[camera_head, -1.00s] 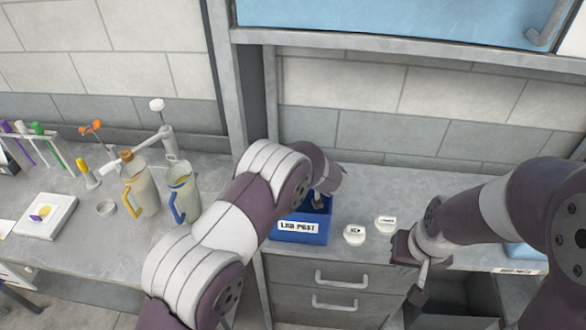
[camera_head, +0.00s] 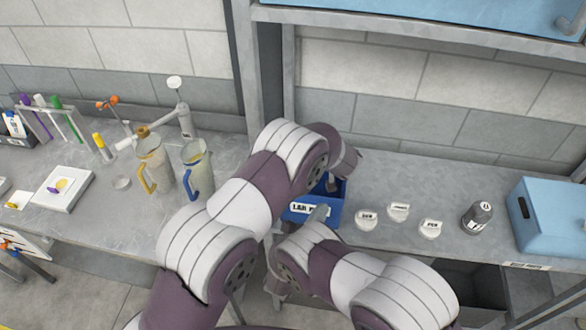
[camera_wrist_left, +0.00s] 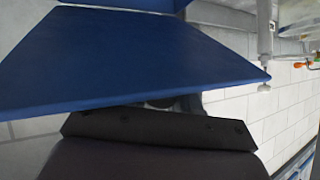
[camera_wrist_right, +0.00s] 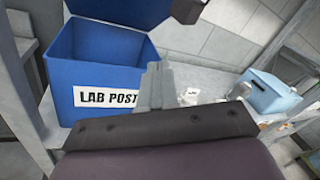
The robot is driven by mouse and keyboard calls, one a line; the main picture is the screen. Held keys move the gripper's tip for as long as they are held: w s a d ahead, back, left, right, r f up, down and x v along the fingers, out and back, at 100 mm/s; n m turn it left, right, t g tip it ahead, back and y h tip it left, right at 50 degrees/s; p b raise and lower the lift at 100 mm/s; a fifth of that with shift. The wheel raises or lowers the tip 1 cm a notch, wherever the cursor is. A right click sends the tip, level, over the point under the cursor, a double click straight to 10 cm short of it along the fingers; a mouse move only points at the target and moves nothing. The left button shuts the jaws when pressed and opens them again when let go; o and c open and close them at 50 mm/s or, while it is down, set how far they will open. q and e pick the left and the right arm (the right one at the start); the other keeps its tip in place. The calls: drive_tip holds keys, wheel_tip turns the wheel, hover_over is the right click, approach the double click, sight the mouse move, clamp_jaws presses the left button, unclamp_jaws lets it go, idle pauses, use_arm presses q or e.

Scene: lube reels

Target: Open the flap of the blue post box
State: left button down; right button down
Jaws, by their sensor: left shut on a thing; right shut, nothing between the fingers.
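The blue post box (camera_head: 334,214), with a "LAB POST" label on its front, stands on the counter in the head view. In the right wrist view the box (camera_wrist_right: 62,80) is open at the top and its inside shows. My left gripper (camera_head: 334,184) is over the box, shut on its blue flap (camera_wrist_left: 150,55). That flap fills much of the left wrist view and hides the fingertips. My right gripper (camera_head: 318,214) is shut and empty in front of the label; its closed fingers (camera_wrist_right: 154,78) also show in the right wrist view.
Two jugs (camera_head: 195,168) and a tube rack (camera_head: 50,118) are on the left counter. A grey post (camera_head: 262,80) rises behind my arms.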

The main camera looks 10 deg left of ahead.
drive_tip(key=s+a+r+m+t+y, duration=0.1)
drive_tip(key=s+a+m+t+y, duration=0.3)
drive_tip(key=a, duration=0.4)
drive_tip(key=w+r+n+g+y, duration=0.1)
drive_tip(key=w+r, duration=0.4)
drive_tip(key=w, duration=0.7)
drive_tip(key=shift+a, duration=0.2)
drive_tip(key=shift+r, duration=0.1)
